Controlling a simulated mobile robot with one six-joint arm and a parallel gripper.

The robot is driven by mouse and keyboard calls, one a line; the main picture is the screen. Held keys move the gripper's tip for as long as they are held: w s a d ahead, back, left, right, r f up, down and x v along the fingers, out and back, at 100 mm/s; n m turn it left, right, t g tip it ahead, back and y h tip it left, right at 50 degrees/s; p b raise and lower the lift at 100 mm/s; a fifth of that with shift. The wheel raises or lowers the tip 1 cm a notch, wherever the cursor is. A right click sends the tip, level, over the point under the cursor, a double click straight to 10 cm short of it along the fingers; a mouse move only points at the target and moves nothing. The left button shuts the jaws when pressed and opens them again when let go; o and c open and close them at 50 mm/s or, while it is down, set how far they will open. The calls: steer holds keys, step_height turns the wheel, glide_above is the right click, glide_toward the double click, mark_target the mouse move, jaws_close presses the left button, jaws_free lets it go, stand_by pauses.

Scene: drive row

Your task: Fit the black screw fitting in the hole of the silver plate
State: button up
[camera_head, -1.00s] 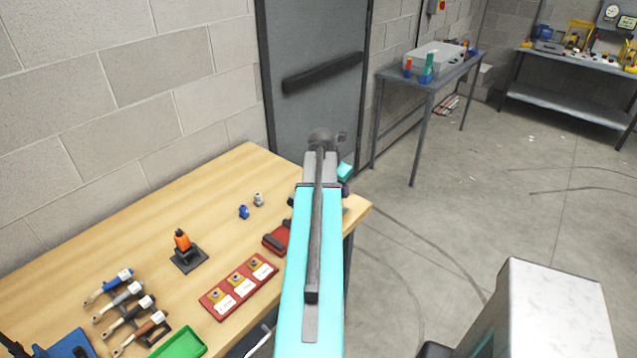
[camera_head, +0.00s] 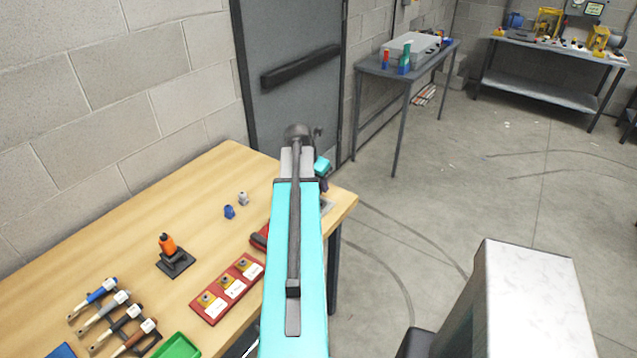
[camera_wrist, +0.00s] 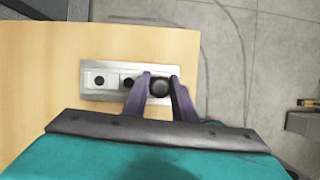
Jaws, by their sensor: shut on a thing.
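The silver plate (camera_wrist: 110,95) lies on the wooden table near its right edge in the wrist view. Two dark round openings show on it, one in a white square at the left and one near its middle. My gripper (camera_wrist: 159,90) has its purple fingers closed on the black screw fitting (camera_wrist: 159,86), seen from above as a dark round shape over the right part of the plate. I cannot tell whether the fitting touches the plate or sits above it. In the head view a corner of the plate (camera_head: 327,206) shows beside my arm, which hides the fitting.
On the wooden table (camera_head: 130,240) are a red block with labelled pieces (camera_head: 228,287), an orange-topped tool on a black stand (camera_head: 170,256), several handled tools (camera_head: 115,318), a green tray (camera_head: 177,346) and small blue and grey fittings (camera_head: 236,206). The table's right edge is close.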

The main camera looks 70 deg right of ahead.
steer(key=shift+f+b, duration=1.05)
steer(key=shift+f, duration=1.55)
steer(key=shift+f, duration=0.15)
steer(key=o, duration=1.1)
steer(key=shift+s, duration=0.1)
steer(key=b+v, duration=0.3)
steer(key=v, duration=1.1)
steer(key=shift+f, duration=0.1)
